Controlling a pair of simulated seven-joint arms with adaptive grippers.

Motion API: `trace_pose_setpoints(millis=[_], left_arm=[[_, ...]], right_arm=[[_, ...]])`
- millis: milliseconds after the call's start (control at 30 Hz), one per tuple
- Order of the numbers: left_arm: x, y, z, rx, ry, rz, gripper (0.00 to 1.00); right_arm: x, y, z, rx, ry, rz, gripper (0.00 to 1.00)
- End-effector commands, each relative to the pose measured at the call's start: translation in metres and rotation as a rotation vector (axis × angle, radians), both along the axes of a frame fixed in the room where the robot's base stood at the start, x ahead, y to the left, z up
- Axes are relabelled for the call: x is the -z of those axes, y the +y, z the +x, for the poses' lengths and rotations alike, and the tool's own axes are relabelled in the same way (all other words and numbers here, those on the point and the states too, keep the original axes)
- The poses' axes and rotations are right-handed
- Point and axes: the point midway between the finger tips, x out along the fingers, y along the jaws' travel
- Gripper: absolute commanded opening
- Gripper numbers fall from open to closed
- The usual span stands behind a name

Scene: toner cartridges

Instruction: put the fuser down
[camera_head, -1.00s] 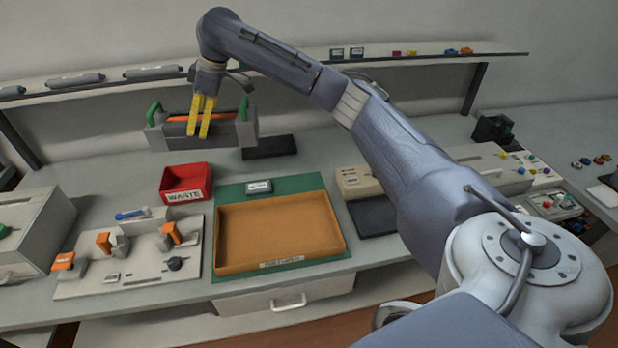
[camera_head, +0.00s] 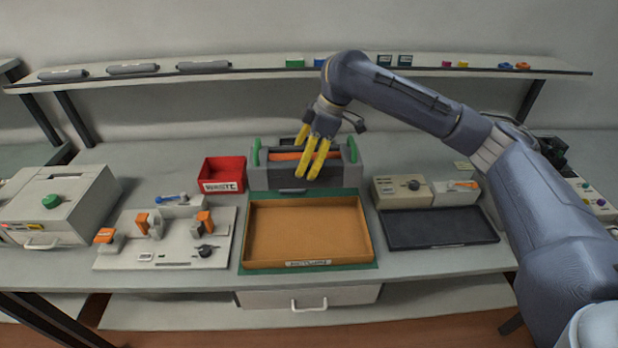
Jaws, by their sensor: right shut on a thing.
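The fuser (camera_head: 350,176) is a grey box with green handles at its ends and an orange strip along its top. It appears level, behind the brown tray (camera_head: 249,228) at the middle of the bench. My right gripper (camera_head: 309,172) has yellow fingers and is shut on the fuser from above, near its middle. The fuser hides the bench surface behind the tray, and I cannot tell whether its underside touches anything. My left gripper is out of view.
A red waste bin (camera_head: 222,175) stands just left of the fuser. Beige boxes (camera_head: 400,193) and a dark mat (camera_head: 440,228) lie to the right. A fixture plate (camera_head: 165,256) is at front left. A shelf (camera_head: 250,82) runs along the back.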

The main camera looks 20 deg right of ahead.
Motion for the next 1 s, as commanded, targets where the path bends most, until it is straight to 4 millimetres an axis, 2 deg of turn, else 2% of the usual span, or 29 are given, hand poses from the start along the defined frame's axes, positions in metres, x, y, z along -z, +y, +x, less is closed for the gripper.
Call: trace_pose_setpoints(millis=[600, 800, 1000], left_arm=[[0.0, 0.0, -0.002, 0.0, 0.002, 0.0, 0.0], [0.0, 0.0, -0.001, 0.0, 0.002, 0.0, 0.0], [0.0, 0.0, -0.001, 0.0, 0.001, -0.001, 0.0]], right_arm=[[0.11, 0.001, 0.0, 0.002, 0.0, 0.004, 0.35], [0.13, 0.001, 0.001, 0.001, -0.004, 0.004, 0.35], [0.138, 0.001, 0.001, 0.001, -0.004, 0.004, 0.35]])
